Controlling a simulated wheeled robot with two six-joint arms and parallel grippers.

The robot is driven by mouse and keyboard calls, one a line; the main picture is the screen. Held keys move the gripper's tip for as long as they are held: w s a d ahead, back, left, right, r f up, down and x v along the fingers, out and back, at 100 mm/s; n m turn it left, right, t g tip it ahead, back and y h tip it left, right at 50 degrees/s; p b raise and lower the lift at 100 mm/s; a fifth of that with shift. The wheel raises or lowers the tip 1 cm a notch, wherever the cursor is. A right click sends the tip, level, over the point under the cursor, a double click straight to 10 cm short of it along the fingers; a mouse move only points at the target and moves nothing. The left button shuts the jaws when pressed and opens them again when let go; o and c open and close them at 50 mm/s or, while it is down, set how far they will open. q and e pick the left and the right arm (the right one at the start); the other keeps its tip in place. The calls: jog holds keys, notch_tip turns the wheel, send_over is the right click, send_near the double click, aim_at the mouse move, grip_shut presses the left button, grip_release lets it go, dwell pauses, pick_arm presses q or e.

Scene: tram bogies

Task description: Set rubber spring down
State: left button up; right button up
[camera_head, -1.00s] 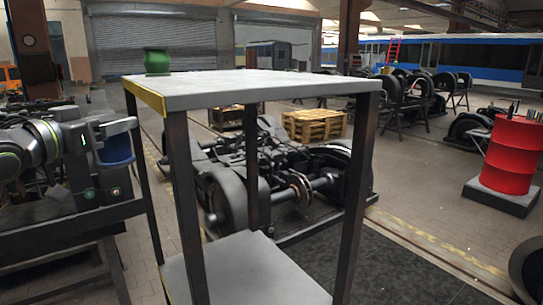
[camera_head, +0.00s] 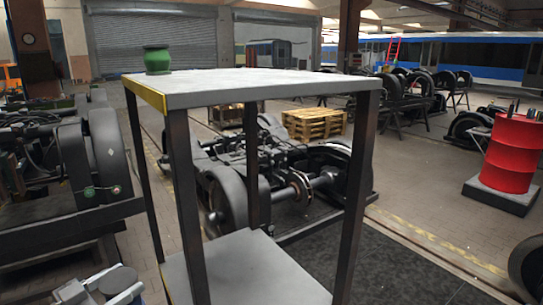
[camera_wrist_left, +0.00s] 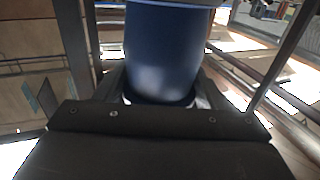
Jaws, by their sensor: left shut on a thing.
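The blue rubber spring (camera_wrist_left: 168,55), a smooth cylinder, stands between the dark jaws of my left gripper (camera_wrist_left: 160,98) in the left wrist view. The gripper is shut on it. In the head view, grey parts of my left arm show at the bottom left corner, low beside the stand. The spring cannot be made out there. My right gripper is not in view.
A tall metal stand (camera_head: 250,92) has a mostly bare top and a bare lower shelf (camera_head: 245,270). A green pot-shaped part (camera_head: 157,60) sits at its back left corner. A bogie (camera_head: 240,190) stands behind; a red drum (camera_head: 512,155) is at right.

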pick_arm(q)
jog(key=s+d+f+m+g+h, duration=0.1)
jog(key=s+f, duration=0.7)
jog(key=s, duration=0.2)
jog(key=shift+d+r+n+t+y, duration=0.9)
jog(key=shift+d+n+t+y, duration=0.3)
jog(key=shift+d, duration=3.25)
notch_tip(320, 180, down, 12)
jog(key=b, duration=1.1)
jog(key=shift+w+r, duration=0.25)
jog(key=shift+w, duration=0.15)
jog(key=shift+a+r, duration=0.1)
jog(key=shift+r, duration=0.05)
